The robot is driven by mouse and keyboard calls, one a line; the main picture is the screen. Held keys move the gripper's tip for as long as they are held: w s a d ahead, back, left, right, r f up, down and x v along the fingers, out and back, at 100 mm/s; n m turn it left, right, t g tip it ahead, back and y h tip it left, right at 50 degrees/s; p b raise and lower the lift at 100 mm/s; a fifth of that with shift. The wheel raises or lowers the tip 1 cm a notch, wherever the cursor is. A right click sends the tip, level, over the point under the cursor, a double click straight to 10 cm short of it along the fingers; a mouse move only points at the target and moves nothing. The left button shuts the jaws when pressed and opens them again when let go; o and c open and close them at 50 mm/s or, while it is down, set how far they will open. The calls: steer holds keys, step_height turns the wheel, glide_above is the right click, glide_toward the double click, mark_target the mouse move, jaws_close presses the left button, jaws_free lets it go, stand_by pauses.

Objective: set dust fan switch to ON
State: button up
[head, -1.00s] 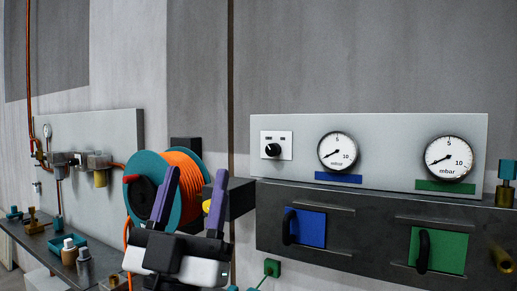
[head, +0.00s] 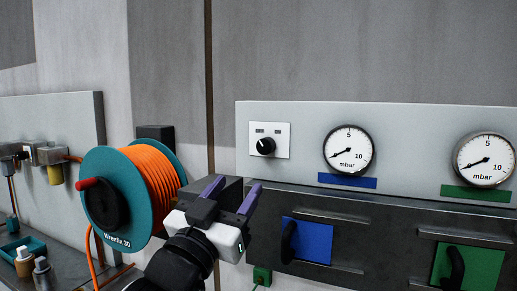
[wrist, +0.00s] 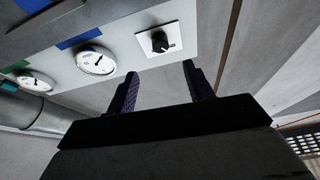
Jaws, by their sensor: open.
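The dust fan switch (head: 265,146) is a black rotary knob on a white square plate (head: 283,141), with two small dark labels above it. It sits at the left end of a grey panel. In the wrist view the knob (wrist: 160,42) shows beyond and between the fingers, with clear space before it. My gripper (head: 232,194) has two purple fingers, open and empty. In the head view it is below and left of the switch, apart from it. The label text is too small to read.
Two round mbar gauges (head: 348,149) (head: 485,160) are right of the switch, above blue and green strips. A dark ledge with a blue plate (head: 307,240) and a green plate (head: 480,266) lies below. An orange hose reel (head: 155,182) stands left, close to my gripper.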

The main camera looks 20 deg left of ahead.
mark_target(264, 150)
steer(key=p+x, duration=0.3)
steer(key=x, duration=0.7)
steer(key=shift+w+r+p, duration=0.1)
steer(key=shift+r+p, duration=0.1)
steer(key=shift+p, duration=0.2)
steer(key=shift+w+d+r, duration=0.1)
steer(key=shift+w+r, duration=0.05)
steer(key=shift+w, duration=0.55)
steer(key=c, duration=1)
